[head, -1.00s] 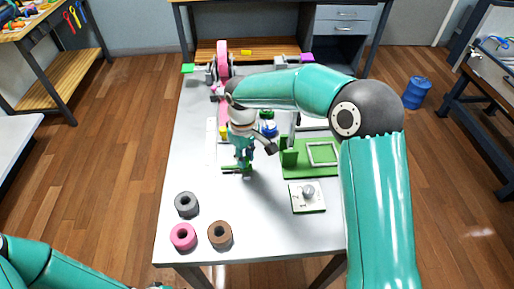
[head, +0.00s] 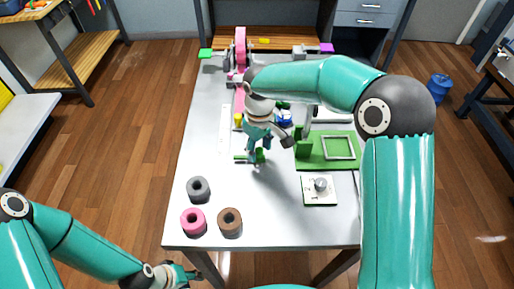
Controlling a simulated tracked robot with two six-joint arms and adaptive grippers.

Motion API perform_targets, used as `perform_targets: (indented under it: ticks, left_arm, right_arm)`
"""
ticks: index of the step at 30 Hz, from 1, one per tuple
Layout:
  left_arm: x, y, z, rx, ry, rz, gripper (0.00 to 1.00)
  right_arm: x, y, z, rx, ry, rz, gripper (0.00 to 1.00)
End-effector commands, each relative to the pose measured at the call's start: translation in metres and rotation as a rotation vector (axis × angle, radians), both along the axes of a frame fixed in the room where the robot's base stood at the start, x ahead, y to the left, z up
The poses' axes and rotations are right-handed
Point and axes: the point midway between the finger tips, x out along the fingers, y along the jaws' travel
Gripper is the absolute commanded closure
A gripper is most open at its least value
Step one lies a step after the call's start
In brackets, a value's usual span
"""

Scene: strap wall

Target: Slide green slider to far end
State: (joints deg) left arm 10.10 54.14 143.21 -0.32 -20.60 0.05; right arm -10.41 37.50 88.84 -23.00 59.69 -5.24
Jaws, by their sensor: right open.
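A small green piece (head: 241,158), which looks like the green slider, lies low on the table near its middle. My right gripper (head: 257,158) reaches down over it from above, open, with its fingers at the green piece. The fingers hide part of it, and I cannot tell whether they touch it. My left gripper (head: 184,275) is low in the head view, in front of the table's near left edge and away from the slider. Its fingers are too small and dark to judge.
A grey roll (head: 199,189), a pink roll (head: 193,222) and a brown roll (head: 230,222) stand at the near left. A white plate with a knob (head: 320,189) and a green board with a frame (head: 329,151) lie right. A pink wheel (head: 240,46) stands at the back.

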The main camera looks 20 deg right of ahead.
Motion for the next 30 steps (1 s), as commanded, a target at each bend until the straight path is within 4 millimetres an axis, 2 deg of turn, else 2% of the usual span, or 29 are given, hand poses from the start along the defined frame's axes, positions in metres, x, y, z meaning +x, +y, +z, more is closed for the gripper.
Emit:
perform_targets:
  ticks: [5, 18, 24, 30]
  left_arm:
    - [0.000, 0.000, 0.000, 0.000, 0.000, 0.000, 0.60]
    - [0.000, 0.000, 0.000, 0.000, 0.001, 0.000, 0.60]
    - [0.000, 0.000, 0.000, 0.000, 0.001, 0.000, 0.60]
    - [0.000, 0.000, 0.000, 0.000, 0.001, 0.000, 0.60]
  right_arm:
    - [0.001, 0.000, 0.019, 0.002, -0.005, 0.000, 0.50]
    - [0.004, 0.001, 0.100, 0.001, -0.003, 0.000, 0.50]
    - [0.003, 0.001, 0.116, 0.001, 0.000, 0.001, 0.50]
    - [0.003, 0.001, 0.117, 0.000, 0.002, 0.001, 0.50]
